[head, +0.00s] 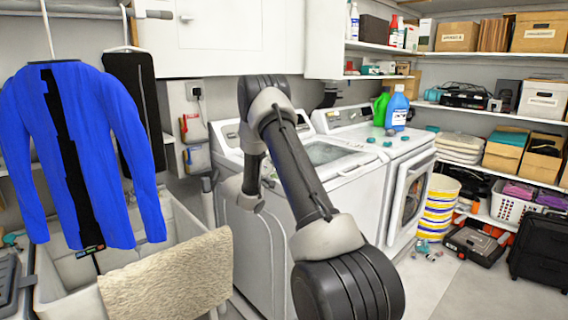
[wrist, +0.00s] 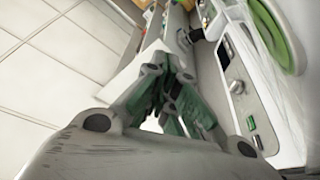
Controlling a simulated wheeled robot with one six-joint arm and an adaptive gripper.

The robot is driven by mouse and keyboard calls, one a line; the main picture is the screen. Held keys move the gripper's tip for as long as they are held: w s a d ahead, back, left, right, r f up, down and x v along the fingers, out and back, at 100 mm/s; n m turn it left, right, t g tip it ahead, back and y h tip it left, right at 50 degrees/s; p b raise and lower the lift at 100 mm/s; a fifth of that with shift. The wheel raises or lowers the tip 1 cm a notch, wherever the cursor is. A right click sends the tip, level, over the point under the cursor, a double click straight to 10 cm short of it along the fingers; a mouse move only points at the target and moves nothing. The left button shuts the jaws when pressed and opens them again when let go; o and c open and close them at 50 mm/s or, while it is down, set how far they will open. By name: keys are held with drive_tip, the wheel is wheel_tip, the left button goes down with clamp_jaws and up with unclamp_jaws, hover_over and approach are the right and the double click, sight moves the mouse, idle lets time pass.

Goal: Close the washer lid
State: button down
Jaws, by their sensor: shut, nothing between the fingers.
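The white top-loading washer (head: 272,232) stands in the middle of the head view, partly hidden by my arm. A greyish glassy area (head: 326,153) shows on its top; I cannot tell whether this is the lid lying flat or the opening. No raised lid is clearly visible. My wrist hangs over the washer's left front side in the head view, and the fingers cannot be made out there. In the wrist view my gripper (wrist: 168,84) is shut and empty. A white control panel (wrist: 236,85) with a dark display lies just right of it; contact is unclear.
A white front-loading machine (head: 402,200) stands right of the washer, with blue (head: 397,110) and green (head: 381,108) bottles on top. A sink (head: 75,275) with a beige towel (head: 170,275) is at left. A blue shirt (head: 80,150) hangs above.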

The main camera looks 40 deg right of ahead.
drive_tip(key=shift+a+r, duration=0.25)
drive_tip(key=shift+r, duration=0.05)
drive_tip(key=w+v, duration=0.2)
drive_tip(key=v, duration=0.7)
drive_tip(key=shift+s+a+f, duration=0.25)
drive_tip(key=shift+s+a, duration=0.05)
drive_tip(key=shift+s, duration=0.05)
